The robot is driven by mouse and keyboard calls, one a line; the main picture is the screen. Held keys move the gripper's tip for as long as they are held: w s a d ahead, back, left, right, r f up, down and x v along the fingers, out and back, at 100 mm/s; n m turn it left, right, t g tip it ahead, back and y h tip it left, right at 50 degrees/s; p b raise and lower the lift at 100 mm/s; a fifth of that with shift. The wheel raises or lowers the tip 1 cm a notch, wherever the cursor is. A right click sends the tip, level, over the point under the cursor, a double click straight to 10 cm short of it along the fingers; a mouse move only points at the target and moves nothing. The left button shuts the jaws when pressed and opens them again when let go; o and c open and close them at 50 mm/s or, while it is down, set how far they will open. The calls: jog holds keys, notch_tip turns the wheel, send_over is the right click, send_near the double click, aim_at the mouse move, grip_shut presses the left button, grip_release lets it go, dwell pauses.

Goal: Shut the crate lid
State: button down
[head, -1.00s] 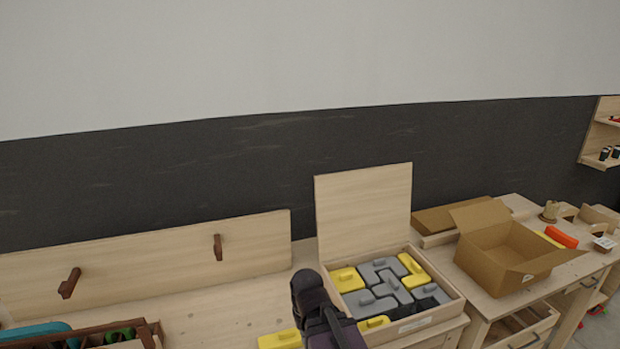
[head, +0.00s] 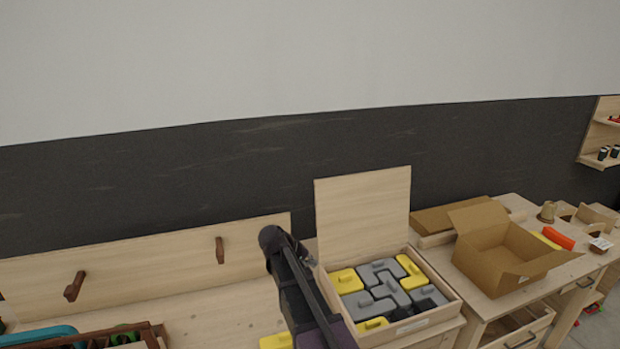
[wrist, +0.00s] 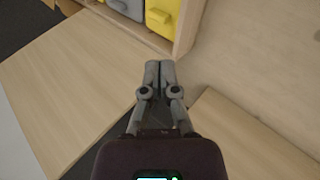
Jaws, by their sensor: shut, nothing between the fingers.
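The crate (head: 443,312) is a pale wooden box on the bench, filled with grey and yellow blocks. Its lid (head: 362,214) stands upright along the crate's back edge. In the head view my dark arm rises just left of the crate and lid, and the fingertips cannot be made out. In the wrist view my gripper (wrist: 160,68) is shut and empty. The crate's side wall (wrist: 185,30) is beyond the fingertips, with a visible gap. A pale panel, apparently the lid (wrist: 70,85), fills the left of that view.
An open cardboard box (head: 490,262) stands right of the crate. A long back panel (head: 130,260) with brown pegs runs along the left. A yellow block (head: 275,341) lies near my arm. A brown rack (head: 90,338) is at lower left. The bench between has free room.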

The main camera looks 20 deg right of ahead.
jog(key=w+a+r+n+t+h+p, duration=0.1)
jog(key=w+r+h, duration=0.3)
jog(key=w+r, duration=0.4)
jog(key=w+a+r+n+t+h+p, duration=0.2)
jog(key=w+r, duration=0.6)
jog(key=w, duration=0.5)
jog(key=shift+a+r+n+t+h, duration=0.2)
jog(key=shift+r+n+t+h, duration=0.2)
jog(key=shift+t+h, duration=0.45)
jog(key=shift+w+d, duration=0.1)
jog(key=r+x, duration=0.1)
jog(key=x, duration=0.9)
jog(key=s, duration=0.4)
jog(key=shift+s+f+p, duration=0.1)
jog(key=shift+p, duration=0.2)
jog(key=shift+s+d, duration=0.1)
